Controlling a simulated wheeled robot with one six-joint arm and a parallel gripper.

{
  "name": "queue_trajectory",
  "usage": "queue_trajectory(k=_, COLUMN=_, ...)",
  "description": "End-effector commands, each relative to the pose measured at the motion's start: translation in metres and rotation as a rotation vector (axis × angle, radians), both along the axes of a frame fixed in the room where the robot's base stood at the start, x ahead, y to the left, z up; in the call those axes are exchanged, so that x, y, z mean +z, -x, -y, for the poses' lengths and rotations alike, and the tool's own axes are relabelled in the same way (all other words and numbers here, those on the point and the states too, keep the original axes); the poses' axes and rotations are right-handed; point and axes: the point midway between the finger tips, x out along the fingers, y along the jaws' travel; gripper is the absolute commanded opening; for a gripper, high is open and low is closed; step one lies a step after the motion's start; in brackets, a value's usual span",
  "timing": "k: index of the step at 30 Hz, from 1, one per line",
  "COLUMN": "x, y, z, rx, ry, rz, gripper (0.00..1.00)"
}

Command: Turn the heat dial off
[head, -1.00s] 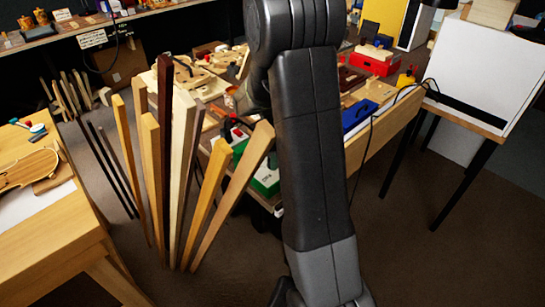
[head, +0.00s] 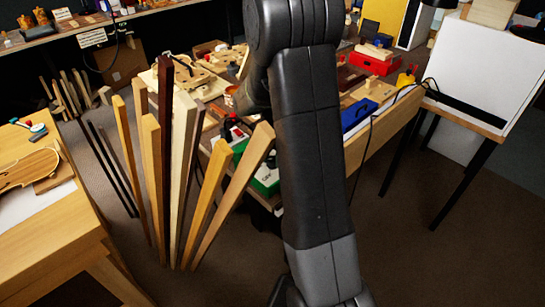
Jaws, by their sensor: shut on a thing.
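A green box with a white label (head: 266,182) stands at the near end of the workbench, partly behind the leaning wood strips and my arm. No heat dial can be made out on it; part of its face is hidden. My dark arm rises through the middle of the head view and bends at the top. Its far part passes behind the upright link, and my gripper cannot be made out there.
Several tall wood strips (head: 181,140) lean in front of the bench. A blue box (head: 358,115) and a red box (head: 376,60) are on the workbench. A violin table (head: 50,240) stands left, a white panel (head: 480,75) right. Dark floor is free at front right.

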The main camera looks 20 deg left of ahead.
Motion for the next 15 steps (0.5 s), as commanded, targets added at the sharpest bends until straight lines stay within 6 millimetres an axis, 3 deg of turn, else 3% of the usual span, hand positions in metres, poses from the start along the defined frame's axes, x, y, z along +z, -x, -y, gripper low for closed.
queue_trajectory(k=15, x=0.0013, y=-0.0009, z=-0.0007, rx=0.161, ry=-0.002, rz=0.003, gripper=0.06)
